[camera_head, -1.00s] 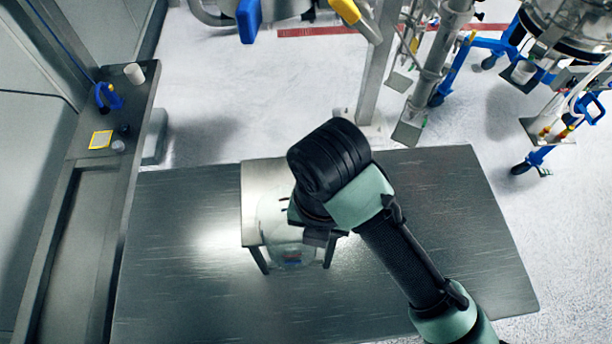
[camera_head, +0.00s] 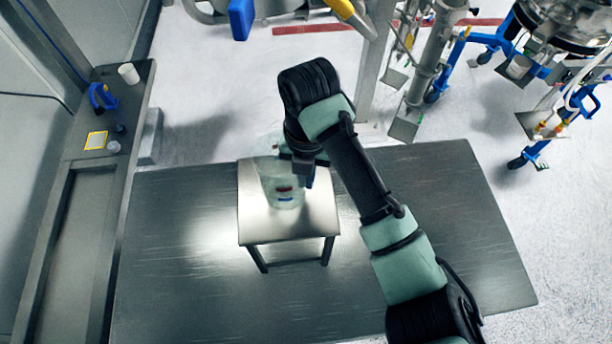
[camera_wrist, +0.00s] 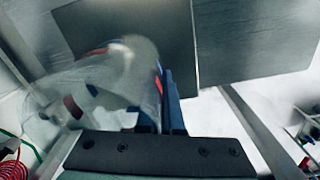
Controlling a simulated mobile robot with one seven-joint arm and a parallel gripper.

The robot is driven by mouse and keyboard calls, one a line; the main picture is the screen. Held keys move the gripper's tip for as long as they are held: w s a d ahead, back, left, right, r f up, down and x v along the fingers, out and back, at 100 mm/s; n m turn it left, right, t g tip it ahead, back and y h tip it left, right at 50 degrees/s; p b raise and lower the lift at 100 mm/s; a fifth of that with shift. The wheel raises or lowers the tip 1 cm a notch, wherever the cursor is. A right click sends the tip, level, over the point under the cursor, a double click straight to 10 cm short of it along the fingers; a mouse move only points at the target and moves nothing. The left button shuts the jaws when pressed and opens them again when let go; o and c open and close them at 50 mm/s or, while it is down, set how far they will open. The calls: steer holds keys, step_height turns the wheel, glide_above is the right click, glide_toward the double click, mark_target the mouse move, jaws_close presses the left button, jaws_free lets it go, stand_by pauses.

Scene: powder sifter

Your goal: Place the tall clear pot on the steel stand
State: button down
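The tall clear pot (camera_head: 284,188), see-through with red and blue marks, is over the left part of the steel stand (camera_head: 310,219). I cannot tell whether its base touches the stand top. My gripper (camera_head: 299,172) is at the pot's right side in the head view and appears shut on its wall. In the wrist view the pot (camera_wrist: 110,75) lies left of my gripper's fingers (camera_wrist: 170,103), blurred and slanting across the picture. My wrist and forearm hide part of the pot's upper end in the head view.
The stand is on a wide dark metal table (camera_head: 420,240) with free room around it. A side bench (camera_head: 75,210) on the left holds a white cup (camera_head: 128,74), a blue-handled item (camera_head: 102,97) and small pieces. Machinery with blue frames stands on the floor at the back right.

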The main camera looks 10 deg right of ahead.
steer(key=shift+w+f, duration=0.1)
steer(key=shift+f, duration=0.3)
steer(key=shift+f, duration=0.2)
steer(key=c, duration=1.1)
jaws_free()
steer(key=shift+r, duration=0.1)
steer(key=shift+r, duration=0.25)
steer(key=shift+r+b, duration=0.3)
steer(key=shift+b, duration=0.1)
step_height(320, 180, up, 7)
steer(key=shift+f+b, duration=0.15)
steer(key=shift+b, duration=0.2)
